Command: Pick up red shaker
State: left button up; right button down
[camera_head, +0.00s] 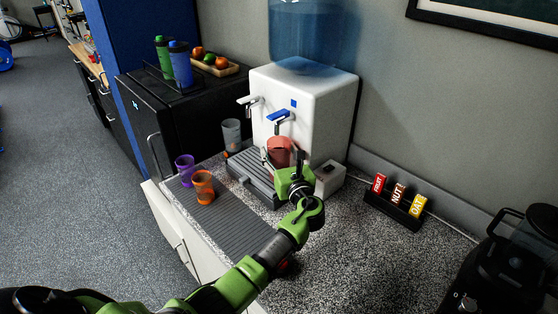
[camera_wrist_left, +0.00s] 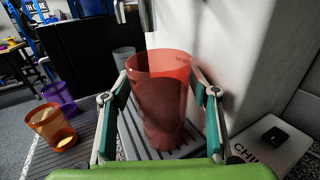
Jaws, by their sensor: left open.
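The red shaker (camera_head: 279,149) is a translucent red cup. It stands upright on the grey slatted drip tray (camera_head: 244,176) of the white water dispenser (camera_head: 317,105). In the left wrist view the red shaker (camera_wrist_left: 160,100) is in the middle, between the two fingers of my left gripper (camera_wrist_left: 158,110). In the head view my left gripper (camera_head: 284,162) is in front of the shaker and hides its lower part. The fingers are open on either side of it; I cannot tell whether they touch it. My right gripper is not in view.
An orange cup (camera_head: 203,187) and a purple cup (camera_head: 185,170) stand on a dark mat at the left. A grey cup (camera_head: 232,133) is at the dispenser. A small white box (camera_head: 329,178) and a bar rack (camera_head: 395,205) are to the right. A blender (camera_head: 510,262) is far right.

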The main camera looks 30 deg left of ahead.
pick_arm(q)
jog(key=shift+w+a, duration=0.2)
jog(key=shift+d, duration=0.1)
jog(key=c, duration=1.2)
jog(key=shift+r, duration=0.1)
